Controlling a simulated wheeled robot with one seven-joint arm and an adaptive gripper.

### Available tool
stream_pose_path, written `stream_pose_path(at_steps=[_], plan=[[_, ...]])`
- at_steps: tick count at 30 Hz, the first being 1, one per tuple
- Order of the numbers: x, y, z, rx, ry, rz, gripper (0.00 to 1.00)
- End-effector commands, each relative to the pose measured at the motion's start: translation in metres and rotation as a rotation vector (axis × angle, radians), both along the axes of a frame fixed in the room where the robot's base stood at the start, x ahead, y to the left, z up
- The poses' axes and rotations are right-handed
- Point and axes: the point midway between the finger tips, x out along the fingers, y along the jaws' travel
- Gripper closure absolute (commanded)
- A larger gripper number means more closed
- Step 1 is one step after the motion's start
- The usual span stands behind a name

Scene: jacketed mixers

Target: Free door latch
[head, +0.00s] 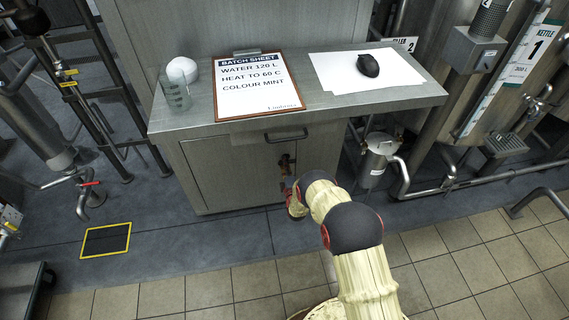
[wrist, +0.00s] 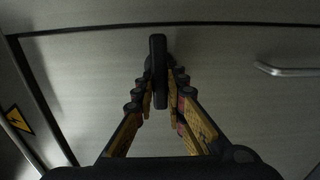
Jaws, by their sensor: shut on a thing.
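The door latch is a dark upright bar (wrist: 158,62) on the grey metal cabinet door in the wrist view. My gripper (wrist: 160,98) is shut on this bar, with one finger on each side of it. In the head view my gripper (head: 285,164) is at the front of the cabinet (head: 228,170), below the worktop. There the latch is hidden or too small to make out behind my gripper. The door looks closed.
A bar handle (head: 286,135) sits above my gripper. The worktop holds a clipboard (head: 256,88), a beaker (head: 176,92), a white round thing (head: 184,69), and a dark mouse (head: 368,65) on paper. A metal can (head: 376,160) and pipes stand right.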

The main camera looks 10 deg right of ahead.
Motion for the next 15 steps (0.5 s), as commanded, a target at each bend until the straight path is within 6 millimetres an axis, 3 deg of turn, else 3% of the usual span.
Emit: stream_pose_path(at_steps=[11,12,15], plan=[[-0.0008,0.0013,-0.0015,-0.005,0.003,0.003,1.0],[-0.0008,0.0013,-0.0016,-0.005,0.003,0.003,0.86],[-0.0008,0.0011,-0.0015,-0.005,0.003,0.002,0.8]])
